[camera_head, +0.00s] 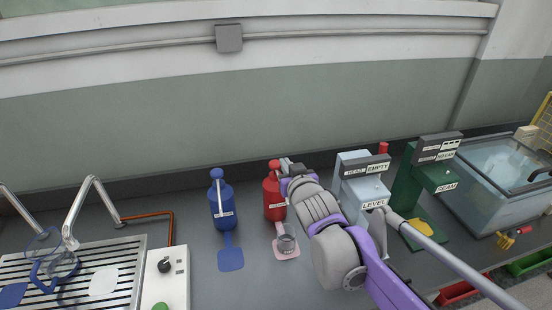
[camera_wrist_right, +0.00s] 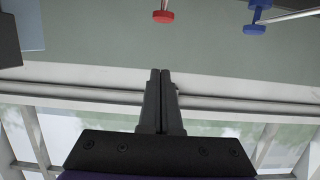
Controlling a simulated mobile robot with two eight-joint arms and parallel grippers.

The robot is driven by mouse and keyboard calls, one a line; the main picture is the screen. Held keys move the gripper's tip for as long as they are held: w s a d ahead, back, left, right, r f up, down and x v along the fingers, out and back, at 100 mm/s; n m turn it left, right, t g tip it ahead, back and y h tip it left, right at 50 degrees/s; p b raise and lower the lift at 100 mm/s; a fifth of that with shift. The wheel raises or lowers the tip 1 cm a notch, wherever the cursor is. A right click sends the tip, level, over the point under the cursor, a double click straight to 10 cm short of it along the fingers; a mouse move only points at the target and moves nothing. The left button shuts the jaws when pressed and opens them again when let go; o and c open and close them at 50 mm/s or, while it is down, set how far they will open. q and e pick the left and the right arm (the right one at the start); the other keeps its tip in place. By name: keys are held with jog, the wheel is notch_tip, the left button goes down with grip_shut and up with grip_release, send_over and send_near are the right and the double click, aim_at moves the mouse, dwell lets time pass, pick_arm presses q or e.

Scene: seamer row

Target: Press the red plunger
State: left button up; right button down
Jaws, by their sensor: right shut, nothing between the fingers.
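The red dispenser bottle (camera_head: 272,205) stands on the counter, with its red plunger (camera_head: 272,164) on top. In the right wrist view the red plunger (camera_wrist_right: 163,17) shows at the top edge, beyond and apart from the fingertips. My right gripper (camera_head: 284,163) is shut and empty, close beside the plunger's right side in the head view; its closed fingers also show in the wrist view (camera_wrist_right: 160,73). I cannot tell from the head view whether they touch. The arm hides part of the bottle's right side. My left gripper is not in view.
A blue dispenser (camera_head: 222,205) stands left of the red one. Pale blue (camera_head: 351,190) and green (camera_head: 405,190) machines stand right. A drain rack (camera_head: 125,250) is left.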

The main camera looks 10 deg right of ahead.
send_over(277, 168)
jog(key=s, duration=0.1)
notch_tip(277, 168, down, 2)
jog(key=shift+s+f, duration=0.1)
jog(key=shift+f, duration=0.05)
jog(key=f, duration=0.3)
jog(key=shift+w+f, duration=0.1)
jog(key=shift+w, duration=0.3)
jog(key=shift+s+f, duration=0.1)
jog(key=shift+f, duration=0.4)
notch_tip(277, 168, down, 2)
jog(key=shift+f+b, duration=0.25)
jog(key=shift+b, duration=0.5)
